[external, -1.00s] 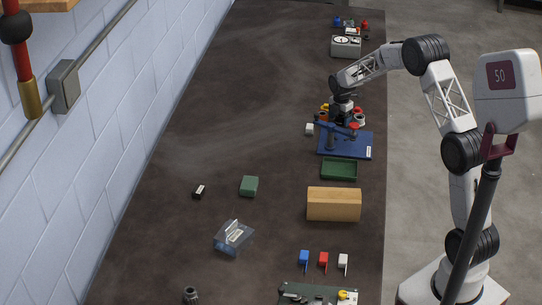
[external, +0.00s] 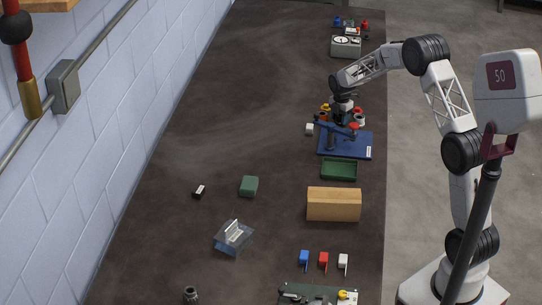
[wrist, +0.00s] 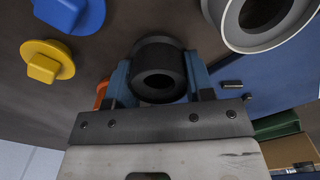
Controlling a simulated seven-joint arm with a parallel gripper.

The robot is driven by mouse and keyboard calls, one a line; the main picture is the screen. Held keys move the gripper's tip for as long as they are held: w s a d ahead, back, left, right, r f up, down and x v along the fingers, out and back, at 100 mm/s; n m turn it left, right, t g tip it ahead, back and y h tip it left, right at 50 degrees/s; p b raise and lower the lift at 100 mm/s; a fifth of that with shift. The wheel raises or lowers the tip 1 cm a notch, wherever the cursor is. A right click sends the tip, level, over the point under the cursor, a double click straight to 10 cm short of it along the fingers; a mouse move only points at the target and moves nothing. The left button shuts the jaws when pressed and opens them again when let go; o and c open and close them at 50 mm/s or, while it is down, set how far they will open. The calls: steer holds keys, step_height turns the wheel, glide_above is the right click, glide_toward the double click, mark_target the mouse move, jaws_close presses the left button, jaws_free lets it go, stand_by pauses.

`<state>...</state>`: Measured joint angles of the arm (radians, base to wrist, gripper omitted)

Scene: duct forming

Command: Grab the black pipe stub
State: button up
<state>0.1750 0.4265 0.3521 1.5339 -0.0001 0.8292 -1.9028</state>
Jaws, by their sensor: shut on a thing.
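The black pipe stub (wrist: 159,73) is a short, thick black tube with a round bore. In the wrist view it sits between the two blue fingers of my gripper (wrist: 158,84), which is shut on it. In the external view my gripper (external: 341,116) is over the far right part of the table, at the back edge of the blue board (external: 345,146). The stub itself cannot be made out there among the small coloured parts.
In the wrist view a yellow knob-like part (wrist: 45,62), a blue part (wrist: 70,12) and a white ring-shaped part (wrist: 262,22) lie close around my gripper. A green tray (external: 339,169) and a wooden block (external: 333,204) stand in front of the board. The table's left middle is mostly clear.

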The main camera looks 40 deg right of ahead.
steer(key=shift+r, duration=0.6)
steer(key=shift+s+a+r, duration=0.1)
steer(key=shift+s+r, duration=0.1)
steer(key=shift+r, duration=0.35)
steer(key=shift+s+r, duration=0.2)
steer(key=shift+r, duration=0.35)
steer(key=s+a, duration=0.1)
steer(key=s, duration=0.4)
steer(key=s+r, duration=0.1)
steer(key=s, duration=0.4)
steer(key=s+a, duration=0.1)
steer(key=s, duration=0.4)
steer(key=shift+a+r, duration=0.2)
steer(key=shift+a, duration=0.1)
